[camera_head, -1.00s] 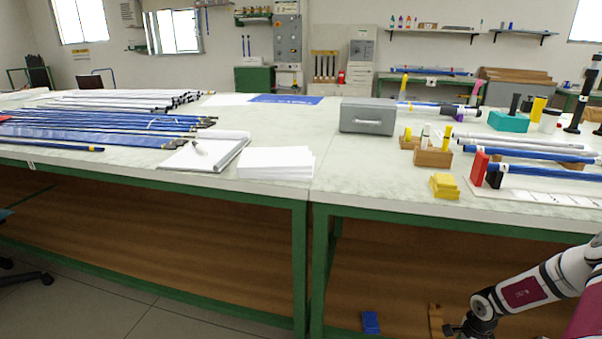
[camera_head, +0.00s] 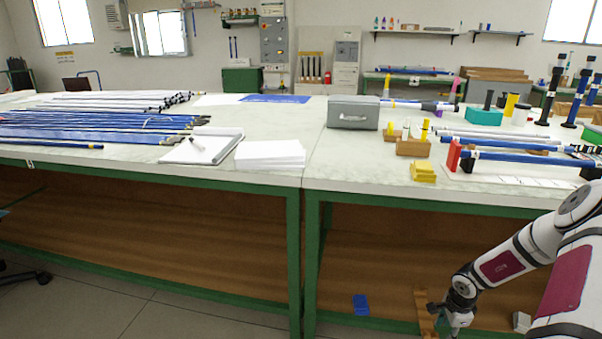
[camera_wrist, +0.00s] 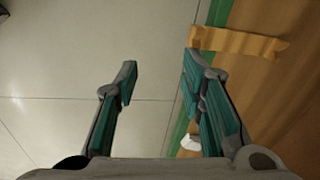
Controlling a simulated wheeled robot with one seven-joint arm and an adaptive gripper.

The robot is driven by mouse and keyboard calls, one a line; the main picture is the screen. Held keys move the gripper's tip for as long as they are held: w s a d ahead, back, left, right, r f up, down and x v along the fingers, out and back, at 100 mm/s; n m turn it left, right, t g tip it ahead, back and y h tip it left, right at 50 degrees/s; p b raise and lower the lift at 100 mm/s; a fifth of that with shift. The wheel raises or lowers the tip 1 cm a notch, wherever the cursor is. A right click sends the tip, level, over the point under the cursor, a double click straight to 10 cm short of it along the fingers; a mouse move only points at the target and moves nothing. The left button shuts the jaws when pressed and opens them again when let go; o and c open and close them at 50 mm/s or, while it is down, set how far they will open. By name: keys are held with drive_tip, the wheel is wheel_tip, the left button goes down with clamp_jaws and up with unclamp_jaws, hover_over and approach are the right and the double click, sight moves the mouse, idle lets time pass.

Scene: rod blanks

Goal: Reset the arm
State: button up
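My gripper (camera_wrist: 158,80) is open and empty in the wrist view, its two green-padded fingers spread apart above the floor and the edge of the lower shelf. In the head view my gripper (camera_head: 455,325) hangs low at the bottom right, in front of the workbench; its fingers are too small and cut off there to judge. My arm is bent, with the wrist below the level of the tabletop.
The workbench (camera_head: 340,180) carries blue and white rods (camera_head: 90,125), a grey box (camera_head: 353,113) and yellow blocks (camera_head: 423,171). Open floor (camera_head: 190,315) lies at the left front.

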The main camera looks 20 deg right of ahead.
drive_tip(key=w+a+r+n+t, duration=0.35)
drive_tip(key=w+r, duration=0.45)
drive_tip(key=r, duration=0.3)
drive_tip(key=w+a+r+n+t, duration=0.2)
drive_tip(key=w+a+r+n, duration=0.25)
drive_tip(key=w+r, duration=0.55)
drive_tip(key=s+a+r+n+y, duration=0.1)
drive_tip(key=a+r+n+y, duration=0.15)
drive_tip(key=a+r, duration=0.75)
drive_tip(key=s+a+r+n+y, duration=0.1)
drive_tip(key=a+r+n, duration=0.3)
drive_tip(key=a+r, duration=0.6)
drive_tip(key=s+a+r+n+g+y, duration=0.1)
drive_tip(key=s+a+r+n+g, duration=0.15)
drive_tip(key=s+a, duration=0.6)
drive_tip(key=s+a+r+n+g, duration=0.1)
drive_tip(key=s+a+r+n, duration=0.15)
drive_tip(key=s+a, duration=0.6)
drive_tip(key=s+d+n+g+h, duration=0.3)
drive_tip(key=s, duration=2)
wheel_tip(320, 180, up, 30)
drive_tip(key=t+p, duration=0.4)
drive_tip(key=p, duration=2.5)
drive_tip(key=shift+w+d+r, duration=0.2)
